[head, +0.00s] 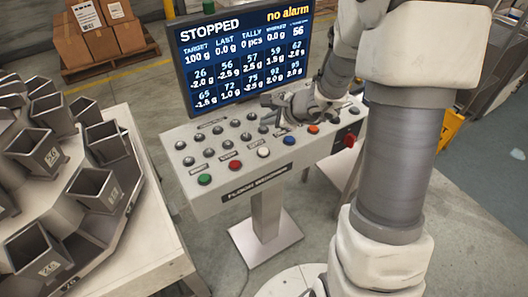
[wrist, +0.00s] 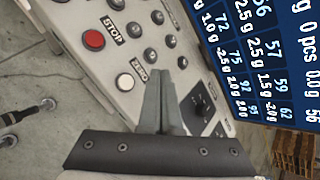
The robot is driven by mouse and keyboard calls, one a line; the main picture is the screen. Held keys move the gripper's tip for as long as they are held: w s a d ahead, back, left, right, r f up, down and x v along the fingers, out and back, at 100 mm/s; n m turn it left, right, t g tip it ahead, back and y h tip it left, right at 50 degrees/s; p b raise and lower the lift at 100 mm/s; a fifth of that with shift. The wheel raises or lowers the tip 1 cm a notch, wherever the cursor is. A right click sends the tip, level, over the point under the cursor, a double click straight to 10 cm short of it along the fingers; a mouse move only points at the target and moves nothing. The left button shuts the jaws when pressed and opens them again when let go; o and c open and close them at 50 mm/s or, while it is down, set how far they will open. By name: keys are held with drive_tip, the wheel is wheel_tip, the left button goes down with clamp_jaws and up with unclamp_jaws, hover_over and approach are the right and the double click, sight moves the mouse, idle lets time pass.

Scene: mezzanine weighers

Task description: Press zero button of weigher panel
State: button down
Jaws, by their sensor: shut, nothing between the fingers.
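The weigher panel (head: 222,198) is a light grey sloped console on a pedestal. Its zero button (head: 263,152) is the round white one in the front row, right of a red button. In the wrist view, the white button (wrist: 125,82) sits beside a ZERO label (wrist: 138,69), left of my fingers and not covered. My gripper (wrist: 166,74) is shut and empty. In the head view my gripper (head: 286,118) is over the panel's middle, behind and right of the white button. The fingertips look apart from that button; their height over the panel is hard to tell.
A screen (head: 245,55) reading STOPPED and "no alarm" stands behind the panel. The red STOP button (wrist: 94,40) neighbours the white one; blue (head: 288,140) and orange (head: 314,129) buttons lie to its right. A red knob (head: 350,140) is at the right end. Weigher hoppers (head: 95,185) stand left.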

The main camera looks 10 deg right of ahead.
drive_tip(key=shift+f, duration=0.15)
drive_tip(key=b, duration=0.5)
hover_over(267, 152)
wheel_tip(267, 152, down, 7)
drive_tip(key=shift+f+b, duration=0.8)
drive_tip(key=shift+b, duration=0.3)
drive_tip(key=shift+f, duration=0.15)
idle(1.1)
drive_tip(key=shift+f+b, duration=0.3)
drive_tip(key=shift+b, duration=0.4)
drive_tip(key=shift+f+b, duration=0.4)
drive_tip(key=shift+b, duration=0.2)
idle(0.4)
idle(0.3)
drive_tip(key=shift+r+p, duration=0.55)
drive_tip(key=shift+r, duration=0.3)
